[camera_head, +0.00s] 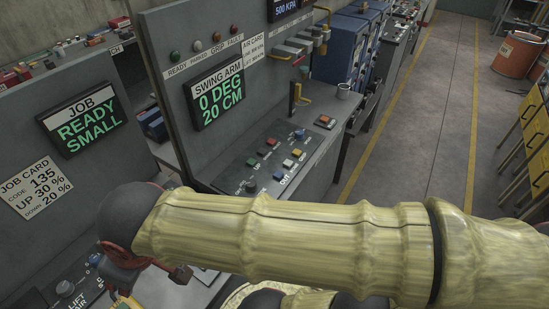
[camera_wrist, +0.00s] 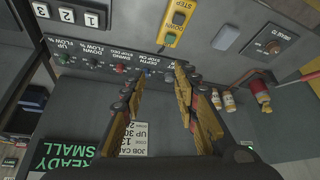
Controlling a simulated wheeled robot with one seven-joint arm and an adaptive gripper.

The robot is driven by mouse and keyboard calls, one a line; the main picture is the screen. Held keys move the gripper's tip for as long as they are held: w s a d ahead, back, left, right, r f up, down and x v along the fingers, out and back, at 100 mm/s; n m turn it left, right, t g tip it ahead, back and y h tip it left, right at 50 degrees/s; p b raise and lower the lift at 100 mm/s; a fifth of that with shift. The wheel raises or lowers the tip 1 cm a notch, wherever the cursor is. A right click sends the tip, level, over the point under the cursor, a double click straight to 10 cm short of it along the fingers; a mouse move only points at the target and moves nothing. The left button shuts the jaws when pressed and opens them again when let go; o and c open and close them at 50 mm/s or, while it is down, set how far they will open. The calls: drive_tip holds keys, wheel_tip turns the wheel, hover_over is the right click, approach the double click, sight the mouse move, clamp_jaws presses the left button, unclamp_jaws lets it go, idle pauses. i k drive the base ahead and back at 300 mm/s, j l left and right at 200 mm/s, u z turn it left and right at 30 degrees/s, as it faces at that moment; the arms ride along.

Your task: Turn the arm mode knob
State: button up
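My gripper (camera_wrist: 158,76) shows in the wrist view with its two yellow and black fingers apart and nothing between them. Its tips point at a grey panel with a row of small knobs (camera_wrist: 92,65), labelled for flow, swing stop and depth stop. I cannot read an arm mode label, so I cannot tell which knob is the arm mode knob. In the head view my yellow-covered arm crosses the foreground and hides part of the panels. A dark round knob (camera_head: 65,288) near the words LIFT AIR shows at the lower left. My fingertips are not clearly visible there.
The swing arm screen (camera_head: 220,95) reads 0 DEG, 20 CM. The job screen (camera_head: 80,120) reads READY SMALL. A sloped console (camera_head: 262,160) carries several coloured buttons. A yellow step pendant (camera_wrist: 174,27) and small bottles (camera_wrist: 228,101) show in the wrist view. Free floor (camera_head: 420,130) lies right.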

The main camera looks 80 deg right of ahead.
sight(250, 184)
drive_tip(key=z, duration=2.5)
